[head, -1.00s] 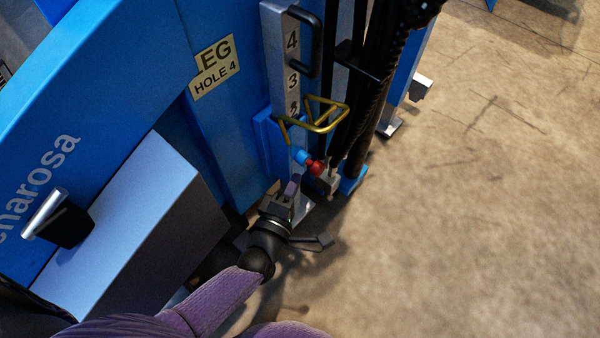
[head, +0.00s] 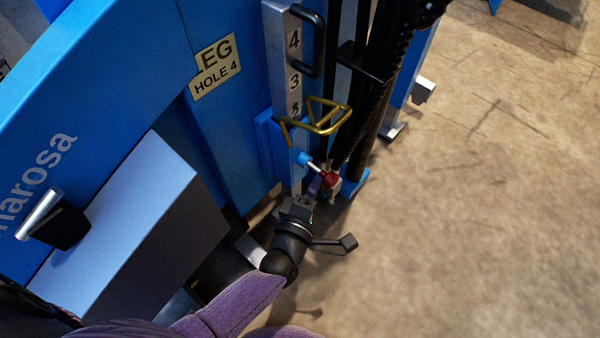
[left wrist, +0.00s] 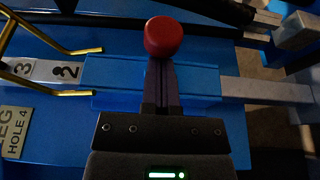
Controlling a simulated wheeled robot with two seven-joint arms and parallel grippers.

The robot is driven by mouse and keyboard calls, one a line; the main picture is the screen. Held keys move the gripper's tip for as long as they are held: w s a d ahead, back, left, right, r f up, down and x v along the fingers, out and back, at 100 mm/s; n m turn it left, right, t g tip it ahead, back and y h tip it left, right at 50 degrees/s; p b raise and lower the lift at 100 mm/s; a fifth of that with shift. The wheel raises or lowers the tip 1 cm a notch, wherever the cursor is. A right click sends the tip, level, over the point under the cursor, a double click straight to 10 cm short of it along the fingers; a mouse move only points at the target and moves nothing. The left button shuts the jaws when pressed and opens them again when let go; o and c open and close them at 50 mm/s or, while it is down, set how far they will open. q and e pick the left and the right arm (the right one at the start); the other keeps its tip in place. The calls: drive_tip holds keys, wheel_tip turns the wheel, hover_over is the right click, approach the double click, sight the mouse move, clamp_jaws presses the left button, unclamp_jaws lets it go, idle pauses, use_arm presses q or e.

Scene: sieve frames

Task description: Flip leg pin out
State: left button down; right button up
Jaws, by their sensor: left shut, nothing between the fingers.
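The leg pin's red knob (head: 328,178) sits at the end of a short pale shaft that comes out of a blue collar (head: 302,158) on the numbered leg (head: 281,60). In the left wrist view the knob (left wrist: 163,37) lies right at the tips of my left gripper (left wrist: 162,78). My left gripper (head: 314,188) is shut and empty, with its fingertips just beside the knob. I cannot tell whether they touch it. My right gripper is not in view.
A gold wire bracket (head: 322,117) sticks out from the leg just above the pin. A black handle (head: 312,42) is higher up, and dark hoses (head: 385,80) run to the right. A large pale box (head: 130,220) stands at left. Open concrete floor (head: 480,220) lies to the right.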

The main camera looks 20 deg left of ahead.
drive_tip(key=s+r+p, duration=0.5)
drive_tip(key=s+p, duration=0.1)
drive_tip(key=p, duration=0.2)
drive_tip(key=shift+s+r, duration=0.2)
drive_tip(key=shift+r, duration=0.1)
idle(0.5)
